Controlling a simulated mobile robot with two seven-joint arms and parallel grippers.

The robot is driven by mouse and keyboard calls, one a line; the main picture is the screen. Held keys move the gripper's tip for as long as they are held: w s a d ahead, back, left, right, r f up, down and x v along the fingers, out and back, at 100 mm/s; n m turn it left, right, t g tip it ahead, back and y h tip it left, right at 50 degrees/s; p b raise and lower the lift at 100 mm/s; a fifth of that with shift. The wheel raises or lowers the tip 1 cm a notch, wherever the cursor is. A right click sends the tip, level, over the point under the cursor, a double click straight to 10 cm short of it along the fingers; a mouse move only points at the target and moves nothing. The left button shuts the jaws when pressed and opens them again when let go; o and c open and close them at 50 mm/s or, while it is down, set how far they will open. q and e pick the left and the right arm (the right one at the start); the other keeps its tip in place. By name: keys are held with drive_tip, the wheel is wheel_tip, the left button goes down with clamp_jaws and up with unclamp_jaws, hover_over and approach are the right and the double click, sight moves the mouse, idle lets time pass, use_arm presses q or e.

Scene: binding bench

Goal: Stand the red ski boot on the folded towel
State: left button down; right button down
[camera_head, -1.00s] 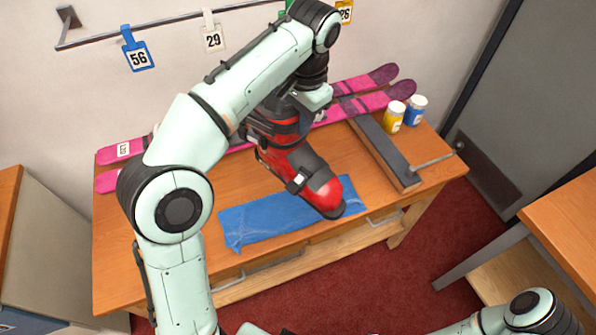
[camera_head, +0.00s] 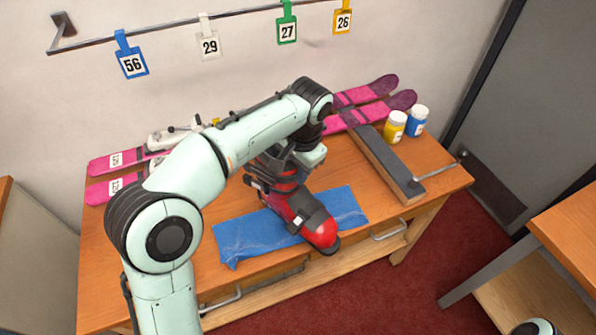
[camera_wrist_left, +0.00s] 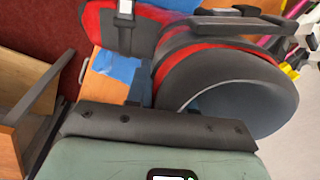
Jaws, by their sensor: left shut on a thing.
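The red ski boot (camera_head: 295,212) is upright over the blue folded towel (camera_head: 255,238) on the wooden bench, its toe pointing to the front right and reaching the towel's front edge. Whether its sole touches the towel is hard to tell. My left gripper (camera_head: 300,165) is shut on the boot's upper cuff; its fingertips are mostly hidden in the head view. In the left wrist view the boot's dark cuff opening (camera_wrist_left: 235,95) is close in front of the gripper, with a bit of blue towel (camera_wrist_left: 120,68) below. My right gripper is not in view.
Pink skis (camera_head: 375,105) lie along the back of the bench. A yellow-labelled jar (camera_head: 395,127), a blue-labelled jar (camera_head: 417,121) and a long dark-topped block (camera_head: 385,160) are at the right. Number tags hang from a wall rail (camera_head: 185,22). The bench left of the towel is partly hidden by my arm.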

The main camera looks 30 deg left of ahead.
use_arm(q)
drive_tip(key=shift+f, duration=0.6)
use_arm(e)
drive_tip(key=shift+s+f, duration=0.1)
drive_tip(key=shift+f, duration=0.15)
use_arm(q)
drive_tip(key=c, duration=1)
unclamp_jaws()
drive_tip(key=r+p, duration=0.1)
drive_tip(key=r, duration=0.3)
drive_tip(key=d+r+p, duration=0.1)
drive_tip(key=r, duration=0.3)
drive_tip(key=r+p, duration=0.1)
drive_tip(key=r, duration=0.4)
drive_tip(key=shift+s+d, duration=0.2)
drive_tip(key=shift+d, duration=0.05)
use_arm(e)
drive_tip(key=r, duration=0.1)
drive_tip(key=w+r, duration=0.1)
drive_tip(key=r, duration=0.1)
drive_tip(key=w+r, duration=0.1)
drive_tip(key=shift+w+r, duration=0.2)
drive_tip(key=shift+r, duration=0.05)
